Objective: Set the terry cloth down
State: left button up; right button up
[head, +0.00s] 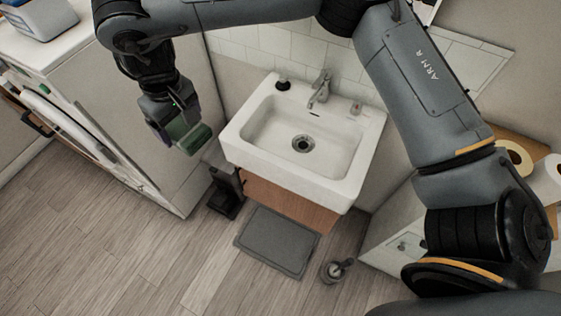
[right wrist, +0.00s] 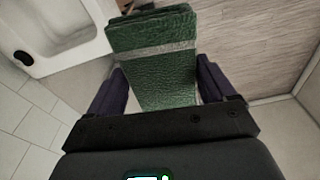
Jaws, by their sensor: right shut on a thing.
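My right arm enters from the right of the head view and reaches across the top to the left. Its right gripper (head: 181,116) is shut on the green terry cloth (head: 196,139), left of the sink and above the floor. The cloth looks folded into a flat pad. In the right wrist view, the cloth (right wrist: 155,65) lies between the two dark fingers of the gripper (right wrist: 166,82) and extends out past them, with a paler band across it. My left gripper is not in view.
A white sink (head: 277,157) with a faucet (head: 320,86) stands in the middle, its basin empty. A white appliance (head: 125,95) is at left. A grey mat (head: 276,242), a black stand (head: 227,193) and a small round holder (head: 336,270) are on the floor. Paper rolls (head: 515,157) sit right.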

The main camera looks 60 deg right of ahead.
jog(key=s+d+f+m+p, duration=0.1)
jog(key=s+d+f+p, duration=0.3)
jog(key=f, duration=0.5)
jog(key=s+d+f+m+p, duration=0.1)
jog(key=s+d+f+p, duration=0.1)
jog(key=s+d, duration=0.1)
jog(key=s+d+f+m+p, duration=0.2)
jog(key=s+d, duration=0.1)
jog(key=d, duration=0.3)
jog(key=s+d+f+m+p, duration=0.1)
jog(key=s+d+f+p, duration=0.1)
jog(key=d, duration=0.3)
jog(key=shift+s+d+m+h, duration=0.15)
jog(key=shift+s+m+h, duration=0.25)
jog(key=shift+s, duration=0.2)
jog(key=s+d+r+m+p, duration=0.2)
jog(key=s+d+p, duration=0.2)
jog(key=s+d, duration=0.5)
jog(key=b, duration=1.1)
send_over(282, 147)
jog(key=f, duration=1.4)
jog(key=shift+s+a+f, duration=0.1)
jog(key=shift+s+a, duration=0.1)
jog(key=shift+a, duration=0.05)
jog(key=shift+f+b, duration=0.5)
jog(key=shift+f, duration=1.55)
